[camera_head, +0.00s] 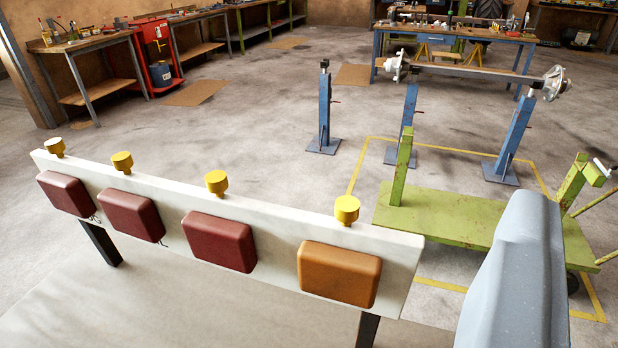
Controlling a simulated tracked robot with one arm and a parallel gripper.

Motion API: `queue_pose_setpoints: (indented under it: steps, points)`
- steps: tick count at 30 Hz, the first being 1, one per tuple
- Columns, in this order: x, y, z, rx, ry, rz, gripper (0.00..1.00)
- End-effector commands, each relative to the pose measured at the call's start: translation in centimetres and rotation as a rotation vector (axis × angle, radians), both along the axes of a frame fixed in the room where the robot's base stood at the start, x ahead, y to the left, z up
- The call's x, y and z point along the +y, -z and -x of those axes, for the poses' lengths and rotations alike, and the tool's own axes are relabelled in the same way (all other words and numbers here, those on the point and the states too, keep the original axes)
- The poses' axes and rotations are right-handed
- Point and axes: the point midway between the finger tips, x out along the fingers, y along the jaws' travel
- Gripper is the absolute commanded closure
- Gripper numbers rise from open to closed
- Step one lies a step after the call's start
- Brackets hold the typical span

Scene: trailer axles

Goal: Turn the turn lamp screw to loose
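A white lamp board (270,222) stands across the lower left on dark legs. The orange turn lamp (338,274) is at its right end. A yellow turn lamp screw (346,209) sits on the board's top edge above that lamp. A smooth grey rounded part of mine fills the lower right, right of the board and apart from the screw in the picture. No fingertips show, so I cannot tell whether my gripper is open or shut. Nothing is seen touching the screw.
Three red lamps (218,241) with yellow screws (216,182) fill the board's left part. A green cart (440,215) stands behind its right end. Blue stands (325,115), an axle (475,72) and workbenches (95,45) are farther back. Open floor lies behind the board.

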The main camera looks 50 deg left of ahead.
Motion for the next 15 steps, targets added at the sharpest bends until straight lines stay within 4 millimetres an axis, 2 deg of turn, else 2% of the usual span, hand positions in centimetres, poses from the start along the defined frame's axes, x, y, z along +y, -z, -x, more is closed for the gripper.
queue_pose_setpoints:
  steps: [1, 6, 12, 15]
  points:
    - [2.2, 1.7, -0.5, 0.002, -0.009, 0.001, 0.55]
    - [8.1, 7.0, -0.8, -0.013, -0.019, -0.006, 0.55]
    - [13.1, 13.0, 0.2, -0.022, -0.014, -0.008, 0.55]
    - [14.5, 14.8, 0.8, -0.027, -0.009, -0.007, 0.55]
